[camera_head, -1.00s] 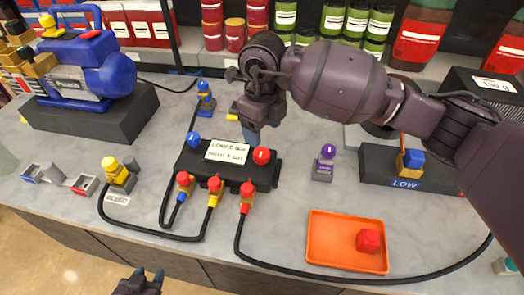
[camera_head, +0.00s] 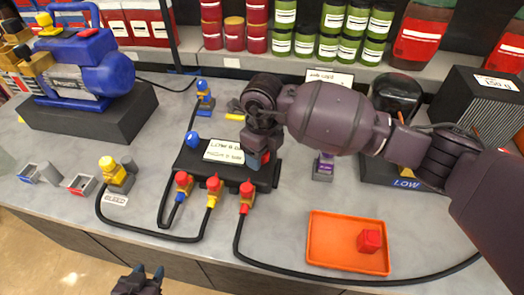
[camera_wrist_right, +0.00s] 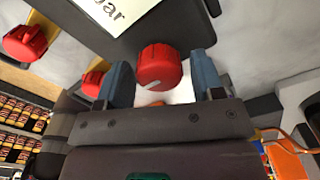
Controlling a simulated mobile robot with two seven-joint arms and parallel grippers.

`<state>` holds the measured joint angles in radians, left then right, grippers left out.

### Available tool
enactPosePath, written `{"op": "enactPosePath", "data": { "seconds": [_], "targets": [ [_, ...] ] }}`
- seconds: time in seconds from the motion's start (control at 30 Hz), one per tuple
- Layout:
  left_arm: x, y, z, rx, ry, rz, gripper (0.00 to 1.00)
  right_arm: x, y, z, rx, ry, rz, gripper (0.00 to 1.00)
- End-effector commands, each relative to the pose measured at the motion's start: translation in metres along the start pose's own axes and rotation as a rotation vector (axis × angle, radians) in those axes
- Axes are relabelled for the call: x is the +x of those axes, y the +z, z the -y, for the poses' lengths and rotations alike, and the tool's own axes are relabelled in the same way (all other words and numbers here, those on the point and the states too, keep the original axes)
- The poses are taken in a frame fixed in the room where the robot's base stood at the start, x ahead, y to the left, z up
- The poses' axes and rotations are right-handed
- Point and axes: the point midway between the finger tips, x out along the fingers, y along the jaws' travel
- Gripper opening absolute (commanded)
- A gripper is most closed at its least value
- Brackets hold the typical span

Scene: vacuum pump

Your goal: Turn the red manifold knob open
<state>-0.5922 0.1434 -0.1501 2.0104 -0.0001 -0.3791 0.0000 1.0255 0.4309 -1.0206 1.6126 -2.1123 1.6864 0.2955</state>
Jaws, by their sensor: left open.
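The manifold (camera_head: 228,170) is a black block on the bench with a white label, a blue knob (camera_head: 192,139) at its left and the red manifold knob at its right. In the right wrist view the red manifold knob (camera_wrist_right: 158,66) has a pale pointer mark and lies between the two blue-grey fingers of my right gripper (camera_wrist_right: 163,80). The fingers stand apart, with a clear gap on the right side of the knob. In the head view my right gripper (camera_head: 258,158) covers most of this knob. My left gripper (camera_head: 140,274) is open and empty at the bottom edge, before the bench.
Several hose fittings with red caps (camera_head: 214,184) line the manifold's front, with black hoses running over the bench. A blue pump (camera_head: 85,75) stands at back left.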

Motion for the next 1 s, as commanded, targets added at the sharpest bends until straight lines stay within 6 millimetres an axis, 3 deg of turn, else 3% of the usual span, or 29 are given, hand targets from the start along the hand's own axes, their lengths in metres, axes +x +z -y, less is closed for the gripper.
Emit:
{"op": "enactPosePath", "data": {
  "seconds": [0.03, 0.27, 0.63, 1.0],
  "targets": [
    [-0.0004, 0.0005, 0.0002, 0.000, 0.000, 0.001, 0.43, -0.0002, 0.0001, 0.0000, 0.000, 0.000, 0.000, 0.53],
    [-0.0007, 0.0011, 0.0003, 0.000, 0.000, 0.002, 0.43, -0.0003, 0.0001, 0.0001, 0.000, 0.000, 0.000, 0.18],
    [0.0007, 0.0040, 0.0000, 0.001, 0.000, 0.005, 0.43, -0.0005, 0.0002, 0.0009, -0.063, -0.002, 0.000, 0.18],
    [0.0076, 0.0076, -0.0019, 0.003, 0.004, 0.005, 0.43, 0.0007, 0.0005, 0.0021, -0.346, -0.002, -0.001, 0.18]
  ]
}}
